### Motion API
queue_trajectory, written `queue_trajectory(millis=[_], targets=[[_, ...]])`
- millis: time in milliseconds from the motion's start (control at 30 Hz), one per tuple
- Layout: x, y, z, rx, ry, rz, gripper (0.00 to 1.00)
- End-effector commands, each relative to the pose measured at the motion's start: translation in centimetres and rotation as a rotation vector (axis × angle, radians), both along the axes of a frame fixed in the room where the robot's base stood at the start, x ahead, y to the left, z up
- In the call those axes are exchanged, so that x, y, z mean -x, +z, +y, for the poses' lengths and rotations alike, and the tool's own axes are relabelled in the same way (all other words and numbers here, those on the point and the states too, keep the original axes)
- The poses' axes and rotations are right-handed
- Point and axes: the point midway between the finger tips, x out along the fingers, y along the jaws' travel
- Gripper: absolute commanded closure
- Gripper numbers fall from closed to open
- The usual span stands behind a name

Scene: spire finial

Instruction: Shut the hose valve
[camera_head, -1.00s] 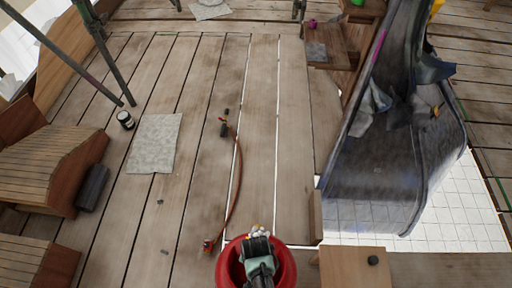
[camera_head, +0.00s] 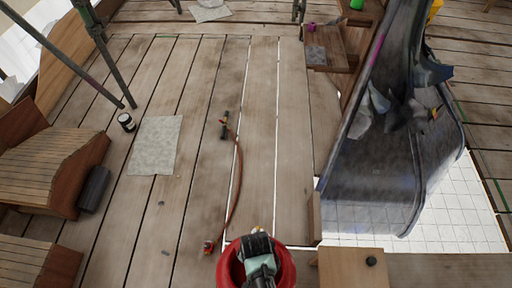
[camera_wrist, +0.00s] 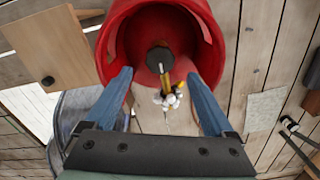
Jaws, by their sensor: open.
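An orange-red hose (camera_head: 239,175) lies curved on the plank floor in the head view. Its near end has a small red fitting (camera_head: 208,246); its far end meets a dark, brass-tipped tool (camera_head: 225,124). I cannot tell which fitting is the hose valve. A red round shell (camera_head: 228,270) stands at the bottom, and it fills the top of the wrist view (camera_wrist: 118,50). Inside it are a dark round knob (camera_wrist: 159,60) and a brass stem with white pieces (camera_wrist: 172,97). My gripper (camera_wrist: 158,75) is open, its blue fingers apart at the shell's near side, with nothing held.
A grey mat (camera_head: 155,145) and a dark jar (camera_head: 126,122) lie left of the hose. A large dark curved panel (camera_head: 375,180) stands right, above white tiles. A wooden block (camera_head: 350,270) is at lower right. The planks around the hose are mostly clear.

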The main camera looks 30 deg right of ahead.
Motion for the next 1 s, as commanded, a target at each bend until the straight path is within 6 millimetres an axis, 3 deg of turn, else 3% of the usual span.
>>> queue_trajectory(millis=[33,200,400,1000], targets=[[-0.1,1.5,0.0,0.001,0.001,-0.003,0.12],[-0.1,4.8,0.0,0.001,0.000,-0.003,0.12],[0.0,7.0,0.0,0.000,-0.001,0.000,0.12],[0.0,7.5,0.0,0.000,-0.001,0.000,0.12]])
